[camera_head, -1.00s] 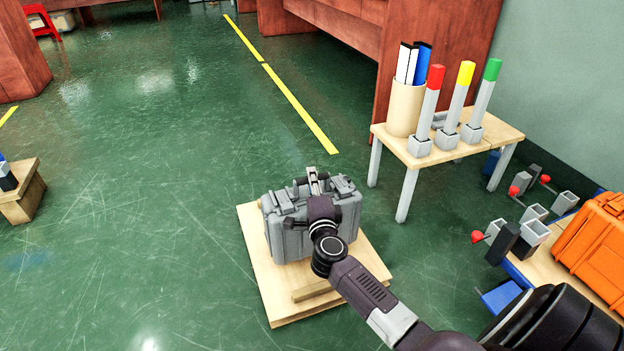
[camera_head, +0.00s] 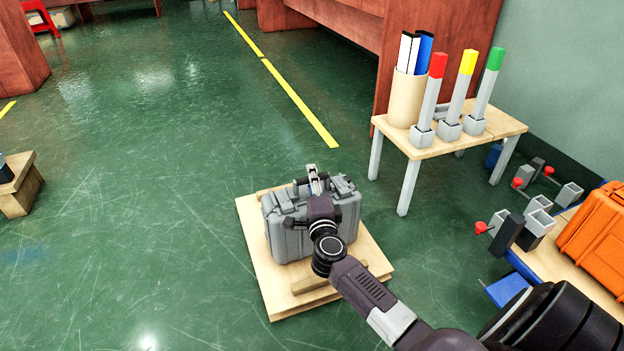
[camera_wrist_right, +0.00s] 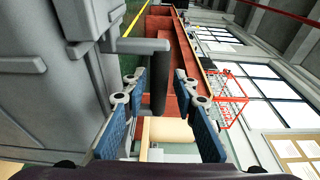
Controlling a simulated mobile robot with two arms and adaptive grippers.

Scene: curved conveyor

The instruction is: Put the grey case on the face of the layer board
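The grey case (camera_head: 287,238) stands upright on the layer board (camera_head: 262,277), a pale wooden board on the floor with raised strips. The case fills the left of the right wrist view (camera_wrist_right: 40,95). My right gripper (camera_head: 313,178) is over the top of the case, at its handle. In the right wrist view, its blue-padded fingers (camera_wrist_right: 160,85) stand apart. The dark handle bar (camera_wrist_right: 158,92) runs between them with a visible gap on each side. The underside of the case is hidden. My left gripper is not in view.
A small table (camera_head: 440,150) with a beige holder (camera_head: 407,98) and three colour-topped posts stands at the right. An orange case (camera_head: 598,240) and grey parts lie on a bench at the far right. A wooden stand (camera_head: 20,188) is at the left. The floor between is clear.

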